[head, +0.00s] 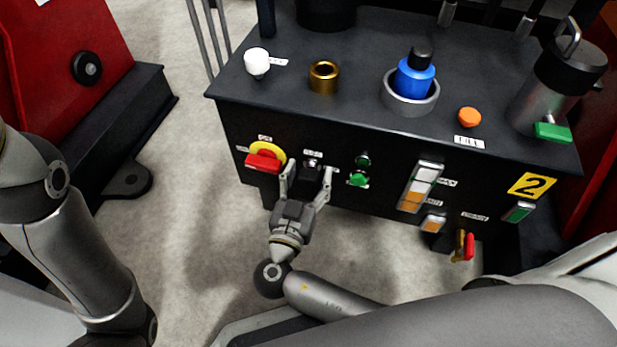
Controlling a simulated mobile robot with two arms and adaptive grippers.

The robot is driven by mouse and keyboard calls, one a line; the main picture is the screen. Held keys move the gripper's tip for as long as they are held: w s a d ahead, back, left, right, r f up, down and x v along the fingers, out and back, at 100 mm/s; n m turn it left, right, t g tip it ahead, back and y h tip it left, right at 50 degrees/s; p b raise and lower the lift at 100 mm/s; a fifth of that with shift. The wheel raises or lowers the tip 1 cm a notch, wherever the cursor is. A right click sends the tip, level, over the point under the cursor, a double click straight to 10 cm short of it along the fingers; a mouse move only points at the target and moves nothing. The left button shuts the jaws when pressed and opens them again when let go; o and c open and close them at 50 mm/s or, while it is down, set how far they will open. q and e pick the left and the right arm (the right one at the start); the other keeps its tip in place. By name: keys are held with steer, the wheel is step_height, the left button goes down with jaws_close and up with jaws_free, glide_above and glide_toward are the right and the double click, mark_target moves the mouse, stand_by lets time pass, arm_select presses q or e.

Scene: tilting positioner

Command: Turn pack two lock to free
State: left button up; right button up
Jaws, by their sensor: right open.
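The pack two panel is the black front of a dark cabinet (400,150) with a yellow plate marked 2 (531,186). A small dark switch with a light tip (311,164) sits under a small white label, too small to read for certain; I cannot tell for sure that it is the lock. My right gripper (308,173) is open in front of this switch, one finger on each side. Its fingers partly hide the switch's surroundings, and contact cannot be told. My left arm shows at the left edge, but its gripper is out of view.
A red handle on a yellow disc (265,158) is close left of the right gripper. Green buttons (359,180) are close right. Farther right are light rocker switches (420,186) and a red-handled valve (469,246). A blue bottle (415,76) stands on top. Floor in front is clear.

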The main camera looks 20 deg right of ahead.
steer(key=shift+w+d, duration=0.15)
steer(key=shift+w, duration=0.05)
steer(key=shift+c, duration=0.2)
steer(key=c, duration=1)
